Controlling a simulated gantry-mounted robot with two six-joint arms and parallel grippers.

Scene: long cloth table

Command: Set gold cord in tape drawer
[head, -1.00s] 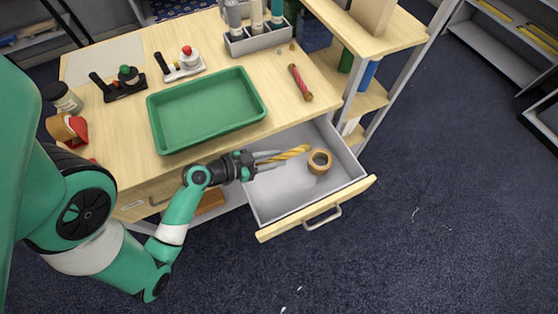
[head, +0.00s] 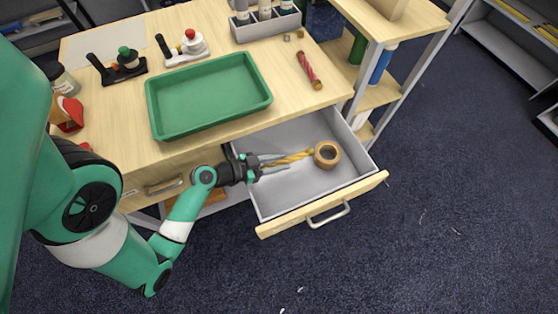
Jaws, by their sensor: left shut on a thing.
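The tape drawer (head: 290,195) is pulled open at the table's front, with a light wood front and a grey inside. A brown tape roll (head: 327,155) lies in it toward the right. My left gripper (head: 275,164) is over the drawer, shut on the gold cord (head: 295,157). The cord is a short twisted yellow length pointing right, its far end close to the tape roll. I cannot tell whether the cord touches the drawer floor or the roll. My right gripper is not in view.
A green tray (head: 208,96) sits on the table (head: 285,100) behind the drawer. A red cord (head: 309,69) lies right of the tray. A shelf unit (head: 385,95) stands right of the drawer.

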